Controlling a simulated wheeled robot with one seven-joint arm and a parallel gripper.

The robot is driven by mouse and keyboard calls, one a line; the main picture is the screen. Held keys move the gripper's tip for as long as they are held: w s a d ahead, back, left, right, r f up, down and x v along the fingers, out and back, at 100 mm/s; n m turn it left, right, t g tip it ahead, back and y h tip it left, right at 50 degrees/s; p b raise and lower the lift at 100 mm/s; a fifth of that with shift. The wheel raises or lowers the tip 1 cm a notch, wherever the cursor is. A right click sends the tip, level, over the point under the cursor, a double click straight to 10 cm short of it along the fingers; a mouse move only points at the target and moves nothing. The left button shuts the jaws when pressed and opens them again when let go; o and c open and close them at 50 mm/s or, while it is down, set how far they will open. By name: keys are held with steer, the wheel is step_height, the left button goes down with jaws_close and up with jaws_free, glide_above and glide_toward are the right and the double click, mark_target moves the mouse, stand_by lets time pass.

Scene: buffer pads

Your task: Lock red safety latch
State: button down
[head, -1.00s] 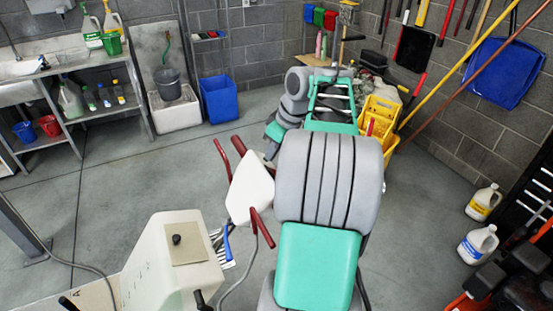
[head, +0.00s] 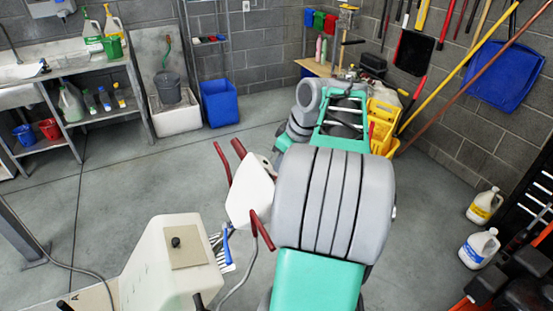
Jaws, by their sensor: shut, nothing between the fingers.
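The white control head (head: 250,193) of a floor machine stands left of my arm, with dark red handle bars at its upper left and lower right. I cannot pick out a separate red safety latch; it may be one of these bars or be hidden. My gripper (head: 274,158) shows only as a small dark part below my wrist, at the upper right edge of the control head. It is shut and empty. My forearm hides most of it, and I cannot tell whether it touches the head.
A cream machine body (head: 172,262) stands at the lower left. A yellow mop bucket (head: 381,125) is behind my arm. White jugs (head: 479,248) stand on the right floor. A blue bin (head: 219,103) and sink shelves are at the back left. The left-centre floor is clear.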

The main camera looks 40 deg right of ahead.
steer(key=w+r+p, duration=0.1)
steer(key=w+a+r+p, duration=0.1)
steer(key=w+r+p, duration=0.1)
steer(key=p+v, duration=0.2)
steer(key=v, duration=0.7)
steer(key=shift+d, duration=0.15)
steer(key=shift+s+r, duration=0.1)
steer(key=shift+s, duration=0.1)
